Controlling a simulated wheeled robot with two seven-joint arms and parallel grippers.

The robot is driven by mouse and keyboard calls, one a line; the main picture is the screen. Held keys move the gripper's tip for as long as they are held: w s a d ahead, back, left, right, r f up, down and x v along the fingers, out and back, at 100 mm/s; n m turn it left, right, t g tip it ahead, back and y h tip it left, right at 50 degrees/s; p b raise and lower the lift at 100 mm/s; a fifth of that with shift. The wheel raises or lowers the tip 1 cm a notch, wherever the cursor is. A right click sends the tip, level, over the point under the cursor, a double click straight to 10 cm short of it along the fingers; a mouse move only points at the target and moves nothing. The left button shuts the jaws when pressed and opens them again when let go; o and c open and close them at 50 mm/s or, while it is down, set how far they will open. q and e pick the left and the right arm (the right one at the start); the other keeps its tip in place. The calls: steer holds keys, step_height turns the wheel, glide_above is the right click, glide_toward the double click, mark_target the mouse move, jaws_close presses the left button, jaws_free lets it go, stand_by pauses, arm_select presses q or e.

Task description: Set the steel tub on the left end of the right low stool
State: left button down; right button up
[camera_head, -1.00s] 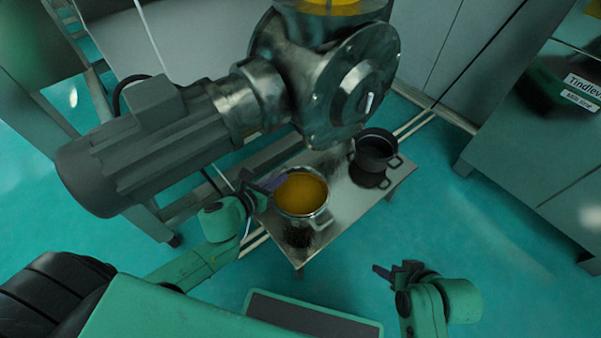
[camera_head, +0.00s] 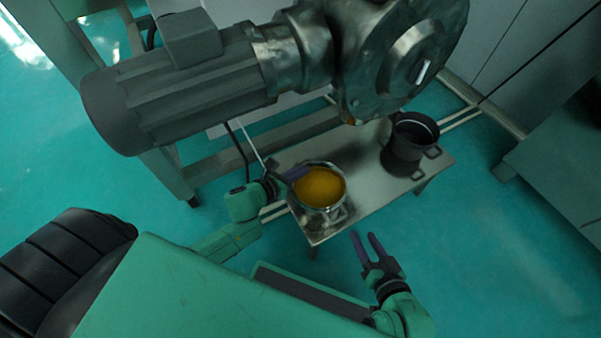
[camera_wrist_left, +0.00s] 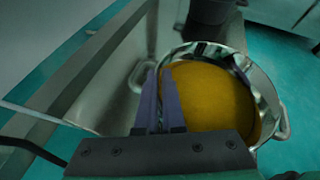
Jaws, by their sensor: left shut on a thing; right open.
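The steel tub (camera_head: 338,210), full of a yellow-orange material, is upright over the left end of the low stool (camera_head: 375,187). My left gripper (camera_head: 293,174) is shut on the tub's left rim. In the left wrist view the gripper's purple fingers (camera_wrist_left: 160,103) are at the near side of the tub (camera_wrist_left: 270,92). I cannot tell whether the tub's base touches the stool top. My right gripper (camera_head: 364,236) is open and empty, in front of the stool's front edge.
A dark pot (camera_head: 408,145) stands on the stool's right end, apart from the tub. A large motor (camera_head: 180,85) and a flanged steel housing (camera_head: 395,65) hang above and behind the stool.

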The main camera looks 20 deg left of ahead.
arm_select(q)
steer(key=shift+r, duration=0.15)
steer(key=shift+f, duration=0.25)
steer(key=c, duration=1)
jaws_free()
steer(key=shift+r, duration=0.15)
